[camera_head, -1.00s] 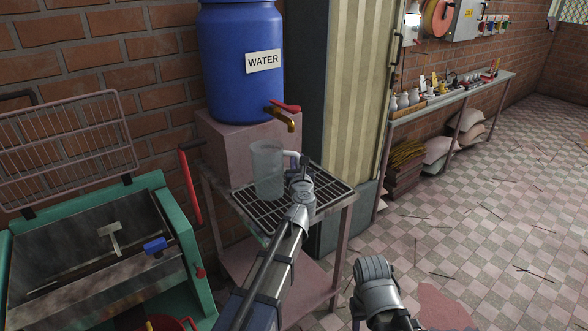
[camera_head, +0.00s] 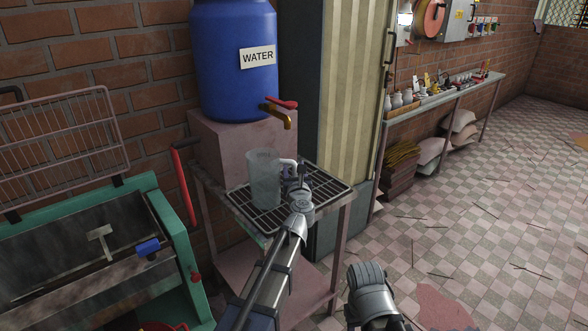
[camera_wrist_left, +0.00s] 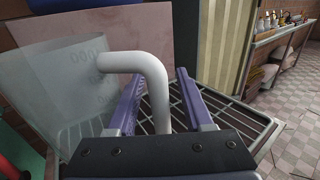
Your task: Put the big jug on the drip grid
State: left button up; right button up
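The big jug (camera_head: 263,180), a translucent grey cup with a white handle, stands upright on the drip grid (camera_head: 325,186) of the small table, left of its middle. It looks to rest on the bars. My left gripper (camera_head: 297,174) is at the handle side. In the left wrist view its two purple fingers (camera_wrist_left: 160,98) stand apart on either side of the white handle (camera_wrist_left: 152,80), with gaps showing beside it, so it is open. The jug body (camera_wrist_left: 60,85) fills the left of that view. My right arm shows at the bottom; its fingers are hidden.
A blue water barrel (camera_head: 232,85) with a brass tap (camera_head: 280,113) stands on a pink block (camera_head: 215,150) behind the jug. A green machine (camera_head: 175,225) with a red lever (camera_head: 184,185) is at left. A cabinet stands behind the table. Tiled floor at right is mostly clear.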

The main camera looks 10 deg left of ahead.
pick_arm(q)
jog(key=shift+r, duration=0.25)
jog(key=v, duration=1.2)
jog(key=shift+f, duration=0.1)
